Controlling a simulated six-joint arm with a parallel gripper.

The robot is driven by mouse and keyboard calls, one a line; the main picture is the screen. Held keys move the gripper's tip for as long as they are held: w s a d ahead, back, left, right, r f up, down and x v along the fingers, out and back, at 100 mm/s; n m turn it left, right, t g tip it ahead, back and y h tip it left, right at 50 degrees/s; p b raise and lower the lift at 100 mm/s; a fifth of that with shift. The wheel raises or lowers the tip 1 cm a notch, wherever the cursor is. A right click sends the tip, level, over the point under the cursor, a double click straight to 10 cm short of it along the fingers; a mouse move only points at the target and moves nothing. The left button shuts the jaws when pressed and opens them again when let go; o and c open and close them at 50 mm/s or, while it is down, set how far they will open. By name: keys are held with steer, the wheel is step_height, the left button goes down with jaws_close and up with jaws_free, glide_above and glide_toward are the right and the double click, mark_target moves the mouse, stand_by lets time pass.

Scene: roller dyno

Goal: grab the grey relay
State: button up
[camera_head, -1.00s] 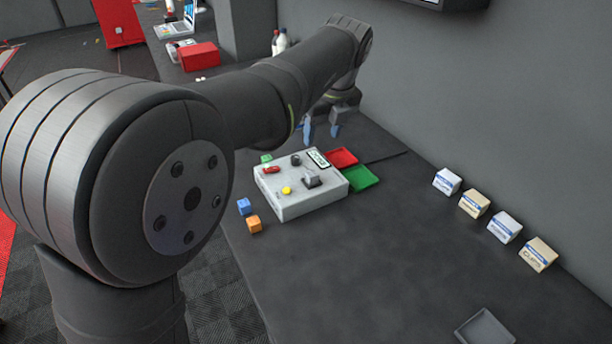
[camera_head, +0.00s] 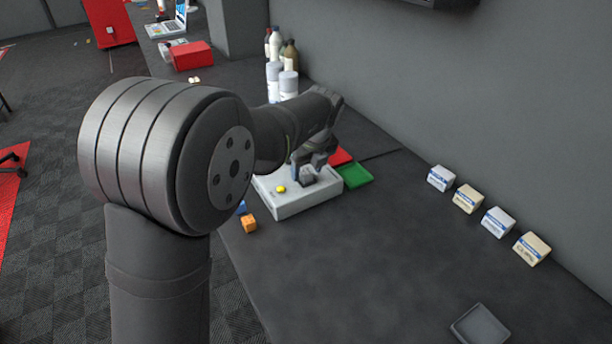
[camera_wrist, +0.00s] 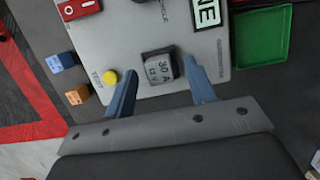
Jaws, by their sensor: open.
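The grey relay (camera_wrist: 159,68) is a small dark grey block marked "30 A 12 V", seated on top of the light grey tester box (camera_wrist: 145,30). In the wrist view it lies between and a little beyond the two blue fingertips of my gripper (camera_wrist: 160,82). The fingers are open, with a gap on each side of the relay. In the head view the relay (camera_head: 307,176) shows on the box (camera_head: 298,207), with my gripper (camera_head: 306,165) right over it and partly hiding the box.
A yellow button (camera_wrist: 109,77) sits left of the relay and a display (camera_wrist: 206,12) right of it. Blue (camera_wrist: 60,62) and orange (camera_wrist: 78,95) cubes lie beside the box. Green (camera_head: 355,175) and red (camera_head: 340,156) trays adjoin it. Several small cartons (camera_head: 497,222) line the wall.

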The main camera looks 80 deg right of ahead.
steer(key=shift+w+f, duration=0.1)
steer(key=shift+f, duration=0.25)
jaws_close()
steer(key=shift+r, duration=0.15)
